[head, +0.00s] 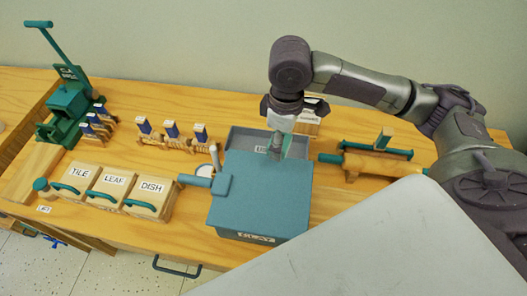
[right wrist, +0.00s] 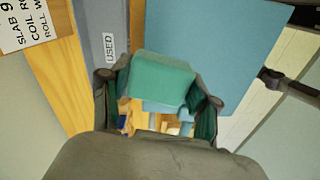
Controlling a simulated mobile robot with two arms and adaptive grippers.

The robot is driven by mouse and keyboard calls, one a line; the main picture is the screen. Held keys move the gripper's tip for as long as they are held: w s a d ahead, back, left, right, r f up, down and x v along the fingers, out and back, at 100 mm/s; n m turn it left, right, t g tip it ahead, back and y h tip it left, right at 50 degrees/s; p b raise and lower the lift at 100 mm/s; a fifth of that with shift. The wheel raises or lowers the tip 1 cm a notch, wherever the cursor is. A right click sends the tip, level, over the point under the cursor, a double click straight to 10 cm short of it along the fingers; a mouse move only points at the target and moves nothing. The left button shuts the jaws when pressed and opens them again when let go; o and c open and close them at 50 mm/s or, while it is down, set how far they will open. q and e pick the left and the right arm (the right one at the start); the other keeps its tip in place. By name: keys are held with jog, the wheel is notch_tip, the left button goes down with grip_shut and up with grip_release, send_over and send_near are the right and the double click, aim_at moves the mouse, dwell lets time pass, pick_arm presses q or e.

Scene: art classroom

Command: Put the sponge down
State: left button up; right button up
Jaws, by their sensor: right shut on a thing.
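My right gripper (head: 283,136) points down above the grey tray behind the blue clay box. It is shut on the teal sponge (right wrist: 162,80), which sits between its two fingers in the right wrist view. In the head view only a little of the sponge (head: 286,146) shows, by the fingertips. I cannot tell from the head view how high it is above the surfaces below. My left gripper is not in view.
The blue box (head: 265,190) labelled CLAY stands at the table's front, with the grey tray (head: 240,136) marked USED (right wrist: 110,47) behind it. TILE, LEAF and DISH boxes (head: 109,189) stand left. A roller (head: 375,148) lies right. Bare wood (head: 160,100) is at the back left.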

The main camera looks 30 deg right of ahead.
jog(key=w+d+f+n+b, duration=0.4)
jog(key=d+f+n, duration=0.5)
jog(key=n, duration=0.7)
jog(key=w+a+f, duration=0.1)
jog(key=w+f, duration=0.1)
jog(key=w, duration=0.1)
jog(key=w+a+f, duration=0.2)
jog(key=w, duration=0.1)
jog(key=w+a+f, duration=0.2)
jog(key=w, duration=0.1)
jog(key=shift+a+f, duration=0.2)
notch_tip(320, 180, down, 3)
jog(key=shift+f+p, duration=0.1)
jog(key=shift+p, duration=0.3)
jog(key=shift+f, duration=0.45)
jog(key=shift+f, duration=0.1)
jog(key=shift+f, duration=0.1)
jog(key=o, duration=1)
